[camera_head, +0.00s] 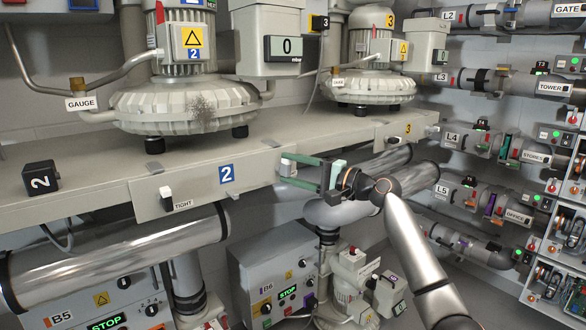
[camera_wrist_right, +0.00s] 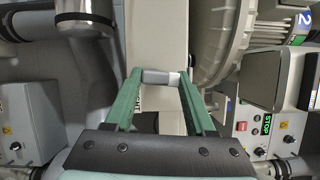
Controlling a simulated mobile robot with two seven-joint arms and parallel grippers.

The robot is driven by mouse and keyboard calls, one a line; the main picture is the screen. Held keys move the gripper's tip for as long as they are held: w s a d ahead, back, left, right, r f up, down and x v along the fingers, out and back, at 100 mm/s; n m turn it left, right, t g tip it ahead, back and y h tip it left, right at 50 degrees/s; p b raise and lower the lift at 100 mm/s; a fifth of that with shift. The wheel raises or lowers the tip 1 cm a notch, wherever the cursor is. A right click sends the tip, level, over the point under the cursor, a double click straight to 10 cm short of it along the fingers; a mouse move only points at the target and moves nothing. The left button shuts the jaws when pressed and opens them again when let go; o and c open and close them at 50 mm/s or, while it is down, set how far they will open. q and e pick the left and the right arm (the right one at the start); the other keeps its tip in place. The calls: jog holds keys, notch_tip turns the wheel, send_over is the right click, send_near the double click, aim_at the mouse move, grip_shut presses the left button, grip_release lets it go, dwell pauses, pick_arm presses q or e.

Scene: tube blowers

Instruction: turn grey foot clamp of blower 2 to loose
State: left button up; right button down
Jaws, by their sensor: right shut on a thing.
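Blower 2 (camera_head: 185,95) stands on the beige beam, with a blue 2 label (camera_head: 227,174) on the beam's front. My right gripper (camera_head: 288,169) is at the beam's front face, right of that label. It is shut on a small light grey clamp handle (camera_wrist_right: 161,77), which sits between the green fingertips in the right wrist view. A label beside the handle shows only partly there, its end reading like "HT". Another clamp with a white handle (camera_head: 166,192) and a TIGHT label is on the beam front, further left. My left gripper is not in view.
A black cube marked 2 (camera_head: 41,178) sits on the beam at the left. Blower 3 (camera_head: 372,85) stands behind to the right. Control box B6 (camera_head: 275,285) and grey pipes are below the beam. Labelled pipes and panels fill the right side.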

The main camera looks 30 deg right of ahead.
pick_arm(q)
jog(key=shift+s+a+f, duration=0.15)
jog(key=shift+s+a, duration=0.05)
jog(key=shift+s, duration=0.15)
pick_arm(e)
jog(key=shift+n, duration=0.5)
jog(key=shift+g, duration=0.3)
jog(key=c, duration=0.6)
grip_release()
jog(key=shift+c, duration=0.2)
jog(key=o, duration=0.4)
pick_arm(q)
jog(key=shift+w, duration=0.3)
